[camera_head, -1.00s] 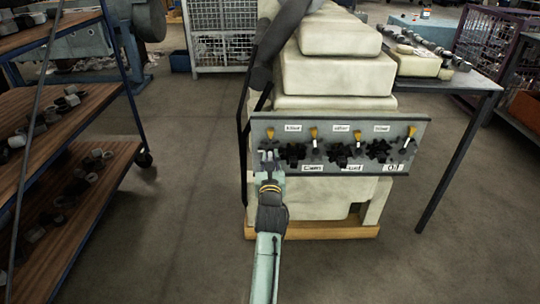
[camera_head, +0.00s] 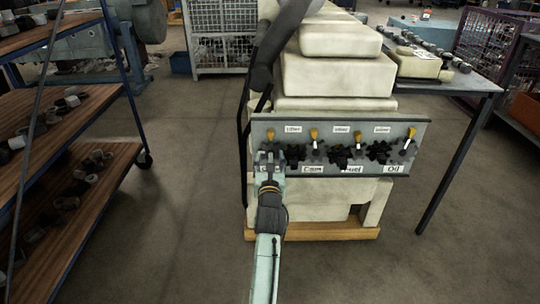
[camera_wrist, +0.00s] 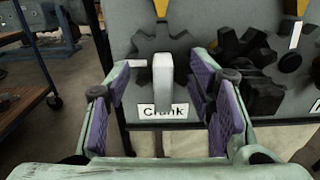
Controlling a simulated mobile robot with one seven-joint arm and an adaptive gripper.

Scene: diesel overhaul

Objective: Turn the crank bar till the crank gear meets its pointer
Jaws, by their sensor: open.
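The crank bar (camera_wrist: 163,82) is a pale upright block in the wrist view, just above the white "Crank" label (camera_wrist: 164,112). Behind it is the grey crank gear (camera_wrist: 152,43), partly hidden by the bar. A yellow pointer (camera_wrist: 161,7) shows above the gear; it also shows in the head view (camera_head: 270,135). My gripper (camera_head: 270,157) is open at the left end of the panel. In the wrist view its purple-padded fingers (camera_wrist: 161,90) stand on both sides of the bar with gaps. I cannot tell how deep the bar sits between them.
The panel (camera_head: 420,150) carries several dark gears (camera_head: 341,155) to the right, with "Cam", "Fuel" and "Oil" labels and more yellow pointers (camera_head: 314,133). A dark gear (camera_wrist: 245,45) is close to my right finger. A shelf rack (camera_head: 100,160) stands left, a table (camera_head: 470,85) right.

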